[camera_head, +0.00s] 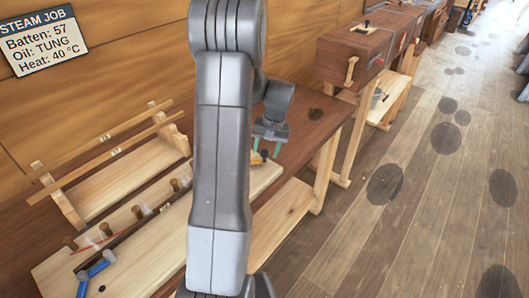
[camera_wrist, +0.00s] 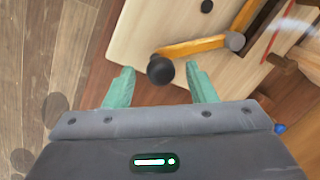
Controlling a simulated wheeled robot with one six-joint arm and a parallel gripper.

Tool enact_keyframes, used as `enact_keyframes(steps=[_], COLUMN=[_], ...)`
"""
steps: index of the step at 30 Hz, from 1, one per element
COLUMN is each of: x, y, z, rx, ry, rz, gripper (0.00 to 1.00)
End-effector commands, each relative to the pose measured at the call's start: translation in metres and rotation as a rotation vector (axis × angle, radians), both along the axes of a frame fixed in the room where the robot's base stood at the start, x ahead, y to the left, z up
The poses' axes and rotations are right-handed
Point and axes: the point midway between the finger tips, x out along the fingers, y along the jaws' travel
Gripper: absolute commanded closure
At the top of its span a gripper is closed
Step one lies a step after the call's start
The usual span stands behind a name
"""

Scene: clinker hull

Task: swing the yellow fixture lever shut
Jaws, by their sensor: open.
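The yellow fixture lever (camera_wrist: 196,47) shows in the wrist view. It runs from a grey pivot (camera_wrist: 235,41) on the pale fixture board (camera_wrist: 150,25) to a round black knob (camera_wrist: 160,69) at its left end. My gripper (camera_wrist: 161,84) is open, with one teal finger on each side of the knob in the picture. I see no contact, and cannot tell how deep the knob sits between the fingers. In the head view my gripper (camera_head: 266,149) is over the right end of the board (camera_head: 130,250); my arm hides the board's middle.
A blue lever (camera_head: 95,270) is at the board's left end, near several wooden pegs (camera_head: 137,212). A rack with long battens (camera_head: 105,155) stands behind the board. A sign (camera_head: 43,40) hangs on the wall.

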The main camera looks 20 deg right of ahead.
Motion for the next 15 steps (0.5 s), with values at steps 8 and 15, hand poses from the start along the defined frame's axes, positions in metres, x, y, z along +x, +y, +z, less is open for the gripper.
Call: enact_keyframes(steps=[8, 15], x=[0.002, 0.003], y=[0.005, 0.005], z=[-0.025, -0.027], rx=[0.000, -0.001], ry=[0.000, -0.001], rz=[0.000, 0.001], gripper=[0.49, 0.49])
